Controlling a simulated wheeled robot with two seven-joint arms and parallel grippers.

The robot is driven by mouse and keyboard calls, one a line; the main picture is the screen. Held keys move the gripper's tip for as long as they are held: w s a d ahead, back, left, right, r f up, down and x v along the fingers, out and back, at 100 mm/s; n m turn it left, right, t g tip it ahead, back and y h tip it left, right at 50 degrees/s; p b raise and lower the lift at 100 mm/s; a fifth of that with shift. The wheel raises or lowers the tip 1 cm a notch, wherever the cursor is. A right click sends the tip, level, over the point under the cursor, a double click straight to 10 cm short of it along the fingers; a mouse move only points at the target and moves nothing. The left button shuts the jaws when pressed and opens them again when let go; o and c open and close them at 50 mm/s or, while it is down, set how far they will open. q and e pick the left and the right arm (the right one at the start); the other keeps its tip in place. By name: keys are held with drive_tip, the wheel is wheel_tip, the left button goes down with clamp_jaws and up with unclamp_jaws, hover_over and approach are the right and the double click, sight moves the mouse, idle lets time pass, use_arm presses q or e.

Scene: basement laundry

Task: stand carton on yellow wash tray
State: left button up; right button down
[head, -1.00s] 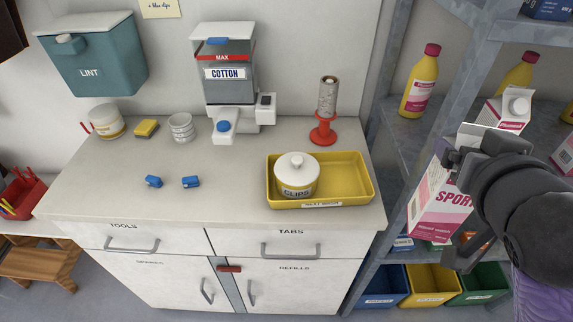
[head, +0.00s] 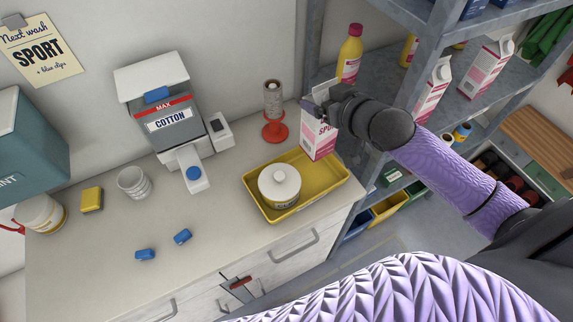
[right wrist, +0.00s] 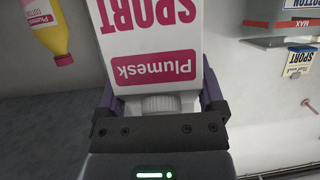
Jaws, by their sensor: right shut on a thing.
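The carton (head: 318,142) is white and pink with SPORT on it, and looks roughly upright. My right gripper (head: 326,97) is shut on its top; the right wrist view shows the fingers (right wrist: 160,100) on both sides of the carton (right wrist: 150,42), near its white cap. The yellow wash tray (head: 327,180) lies on the counter. The carton's lower end overlaps the tray's back right part in the head view; I cannot tell whether it touches. A white lidded CLIPS jar (head: 280,187) stands in the tray's left part. My left gripper is not in view.
Two blue clips (head: 182,236) lie at the front. Shelves at right hold more cartons (head: 433,90) and a yellow bottle (head: 350,55). The tray's right part looks bare.

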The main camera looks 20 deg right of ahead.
sight(332, 137)
drive_tip(key=f+b, duration=0.1)
drive_tip(key=f, duration=0.2)
drive_tip(key=d+f, duration=0.1)
drive_tip(key=f, duration=0.2)
drive_tip(key=f+b, duration=0.1)
drive_tip(key=f, duration=0.2)
drive_tip(key=shift+d+b, duration=0.15)
drive_tip(key=shift+b, duration=0.2)
drive_tip(key=shift+f, duration=0.45)
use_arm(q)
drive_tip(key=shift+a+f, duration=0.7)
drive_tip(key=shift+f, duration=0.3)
use_arm(e)
drive_tip(key=shift+f, duration=0.1)
